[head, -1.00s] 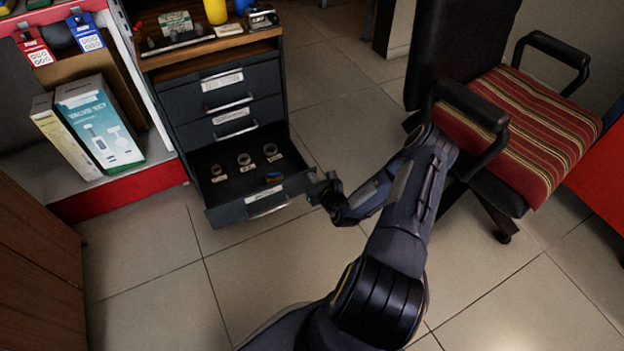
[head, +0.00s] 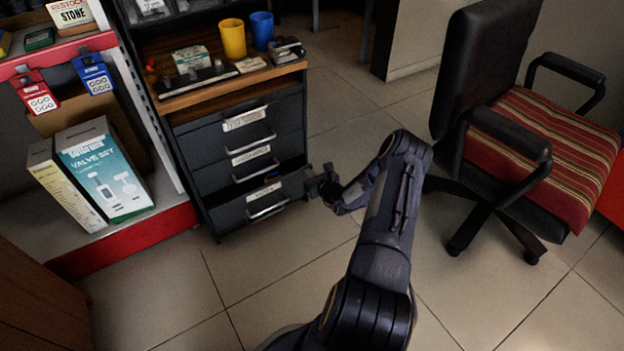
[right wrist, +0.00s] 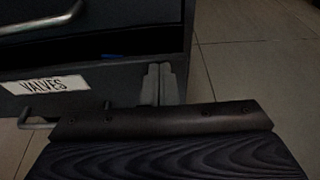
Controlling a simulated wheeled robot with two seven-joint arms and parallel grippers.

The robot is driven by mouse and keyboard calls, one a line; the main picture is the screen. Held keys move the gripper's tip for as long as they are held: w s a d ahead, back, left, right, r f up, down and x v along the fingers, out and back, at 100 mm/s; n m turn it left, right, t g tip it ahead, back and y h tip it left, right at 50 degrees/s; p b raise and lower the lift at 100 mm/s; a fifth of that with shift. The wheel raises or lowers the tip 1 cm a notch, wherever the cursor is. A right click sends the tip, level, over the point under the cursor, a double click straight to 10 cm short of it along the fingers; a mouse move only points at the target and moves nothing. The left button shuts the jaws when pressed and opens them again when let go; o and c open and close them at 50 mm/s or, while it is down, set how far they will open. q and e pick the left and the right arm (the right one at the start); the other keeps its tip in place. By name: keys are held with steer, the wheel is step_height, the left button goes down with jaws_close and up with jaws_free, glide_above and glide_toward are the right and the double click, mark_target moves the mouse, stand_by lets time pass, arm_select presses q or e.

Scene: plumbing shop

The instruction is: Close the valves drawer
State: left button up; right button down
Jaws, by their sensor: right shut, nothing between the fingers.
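The valves drawer (head: 285,199) is the bottom drawer of a dark cabinet. Its front stands a little out from the cabinet, with a narrow dark gap above it. In the right wrist view, its front bears a "VALVES" label (right wrist: 45,85), and a bit of something blue shows in the gap. My right gripper (head: 322,185) is shut and empty at the right end of the drawer front. In the right wrist view its fingers (right wrist: 160,84) are close against the front; I cannot tell if they touch. My left gripper is out of view.
Two upper drawers (head: 236,148) look shut. The cabinet top (head: 225,93) carries a yellow cup (head: 232,38), a blue cup (head: 261,30) and small items. A striped office chair (head: 545,150) stands at right, shelves with boxes at left. The tiled floor in front is clear.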

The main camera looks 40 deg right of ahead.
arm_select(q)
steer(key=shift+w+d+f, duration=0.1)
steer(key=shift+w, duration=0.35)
arm_select(e)
steer(key=shift+w+d, duration=0.2)
steer(key=shift+w, duration=0.7)
